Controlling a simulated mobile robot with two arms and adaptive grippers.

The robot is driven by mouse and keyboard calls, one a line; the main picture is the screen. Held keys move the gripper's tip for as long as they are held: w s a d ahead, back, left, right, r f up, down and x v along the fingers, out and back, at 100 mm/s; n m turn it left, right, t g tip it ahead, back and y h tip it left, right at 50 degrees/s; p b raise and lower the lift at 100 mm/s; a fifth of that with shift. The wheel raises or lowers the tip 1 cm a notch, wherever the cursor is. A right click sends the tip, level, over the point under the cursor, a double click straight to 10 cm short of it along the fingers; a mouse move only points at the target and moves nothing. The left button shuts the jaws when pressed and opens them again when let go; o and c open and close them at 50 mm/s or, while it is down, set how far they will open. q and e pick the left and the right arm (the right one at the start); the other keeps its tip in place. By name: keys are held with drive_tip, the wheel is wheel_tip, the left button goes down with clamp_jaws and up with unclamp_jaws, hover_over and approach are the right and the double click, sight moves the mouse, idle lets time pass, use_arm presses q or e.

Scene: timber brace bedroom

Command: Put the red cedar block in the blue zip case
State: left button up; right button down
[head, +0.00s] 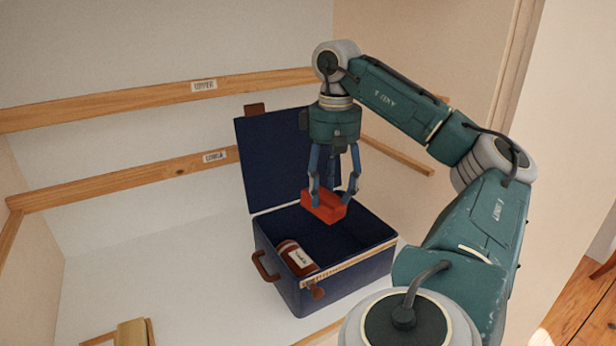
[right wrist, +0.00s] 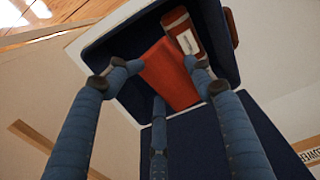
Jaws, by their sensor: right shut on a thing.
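The red cedar block (head: 323,207) is held above the open blue zip case (head: 331,284). My right gripper (head: 333,192) is shut on the block, its fingers pointing down. The block also shows between the fingers in the right wrist view (right wrist: 174,76), with the case (right wrist: 105,52) behind it. The case's lid stands upright at the back. A brown item with a white label (head: 295,257) lies inside the case at its left. Part of the case's inside is hidden by its front wall. My left gripper is not in view.
The case stands on a white surface (head: 170,270). Timber rails (head: 150,101) labelled UPPER and LOWER run along the wall behind. A wooden piece (head: 132,332) lies at the front left. The white surface left of the case is mostly clear.

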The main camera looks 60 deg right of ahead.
drive_tip(key=s+d+f+b, duration=0.1)
drive_tip(key=s+d, duration=0.4)
drive_tip(key=d, duration=0.2)
drive_tip(key=shift+s+d+f+b, duration=0.15)
drive_tip(key=shift+d+f+b, duration=0.05)
drive_tip(key=shift+f+b, duration=0.2)
idle(0.3)
wheel_tip(320, 180, down, 12)
drive_tip(key=b, duration=1.1)
idle(0.9)
drive_tip(key=shift+f+b, duration=2.4)
idle(1.6)
